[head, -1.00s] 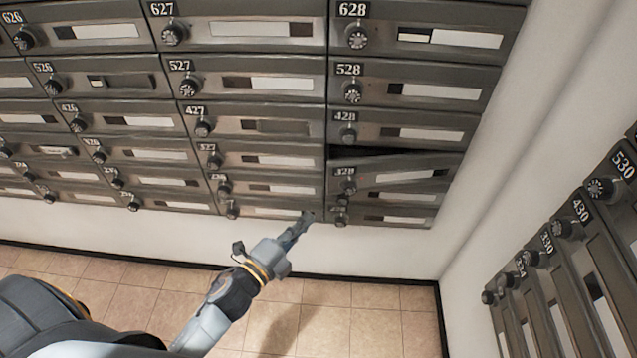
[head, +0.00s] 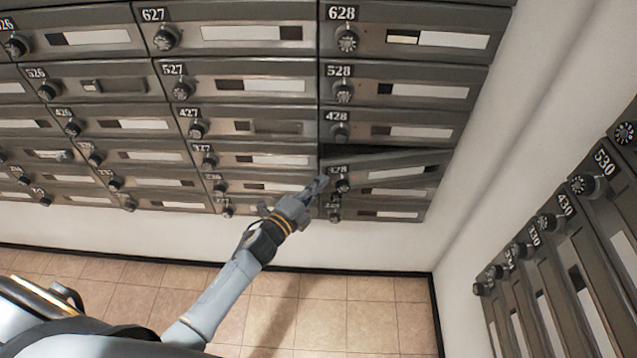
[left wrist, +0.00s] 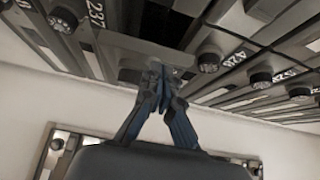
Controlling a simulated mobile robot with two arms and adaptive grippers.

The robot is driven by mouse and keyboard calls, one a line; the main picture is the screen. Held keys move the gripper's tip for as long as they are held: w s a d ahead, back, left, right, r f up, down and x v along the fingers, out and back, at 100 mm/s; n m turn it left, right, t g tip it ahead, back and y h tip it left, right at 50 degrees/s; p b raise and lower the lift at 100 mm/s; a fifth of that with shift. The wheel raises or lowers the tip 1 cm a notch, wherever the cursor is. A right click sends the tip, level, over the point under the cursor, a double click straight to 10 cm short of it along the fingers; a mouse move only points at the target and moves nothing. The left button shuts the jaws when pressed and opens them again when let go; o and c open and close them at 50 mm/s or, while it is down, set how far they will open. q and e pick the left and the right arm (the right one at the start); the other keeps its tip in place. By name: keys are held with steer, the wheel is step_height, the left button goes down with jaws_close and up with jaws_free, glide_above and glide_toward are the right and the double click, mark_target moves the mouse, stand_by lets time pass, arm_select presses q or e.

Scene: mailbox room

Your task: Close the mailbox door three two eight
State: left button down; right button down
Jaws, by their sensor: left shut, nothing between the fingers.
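The door of mailbox 328 (head: 385,176) is in the right column in the head view, below box 428. It is tilted outward at its top, with a dark gap (head: 365,151) above it. Its round knob (head: 342,185) is at its left end. My left gripper (head: 321,184) is shut and empty, with its fingertips just left of that knob; whether they touch the door I cannot tell. In the left wrist view the shut fingers (left wrist: 160,72) are in front of the mailbox fronts. My right gripper is not in view.
Mailbox 428 (head: 400,130) above and the lower box (head: 385,214) look shut. A white wall (head: 470,150) is to the right, with another mailbox bank (head: 560,260) beyond it. The tiled floor (head: 350,310) below is clear.

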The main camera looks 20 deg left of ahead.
arm_select(q)
steer(key=shift+m+g+h, duration=0.4)
steer(key=shift+m+h, duration=0.2)
steer(key=shift+h, duration=0.3)
steer(key=w+a, duration=0.1)
steer(key=w+a+b, duration=0.1)
steer(key=w, duration=0.1)
steer(key=shift+w, duration=0.25)
